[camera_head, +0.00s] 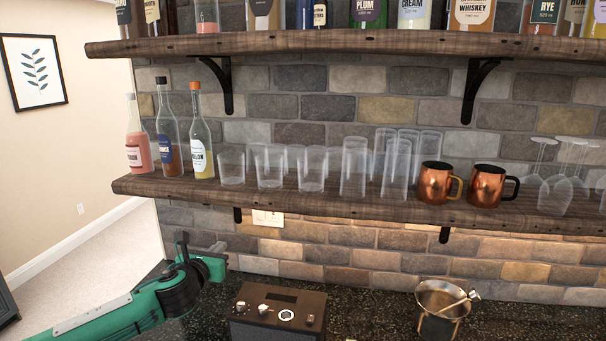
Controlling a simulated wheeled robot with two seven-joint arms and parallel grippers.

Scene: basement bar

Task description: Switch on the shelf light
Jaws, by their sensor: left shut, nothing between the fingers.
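A white switch plate (268,218) is on the brick wall, just under the lower wooden shelf (300,200). Its top edge is close to the shelf's underside, and its rocker position is too small to tell. Warm light falls on the bricks below the shelf, right of the plate. The lamp itself is hidden. My left gripper (219,248), on a green arm from the left, is shut and empty. It shows left of and lower than the plate, apart from it in the picture. My right gripper is out of view.
A dark box with knobs (278,312) and a copper-coloured bowl on a stand (441,300) stand on the dark counter (370,310). Bottles, glasses and two copper mugs (487,186) line the lower shelf. Black brackets (445,234) hang below it.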

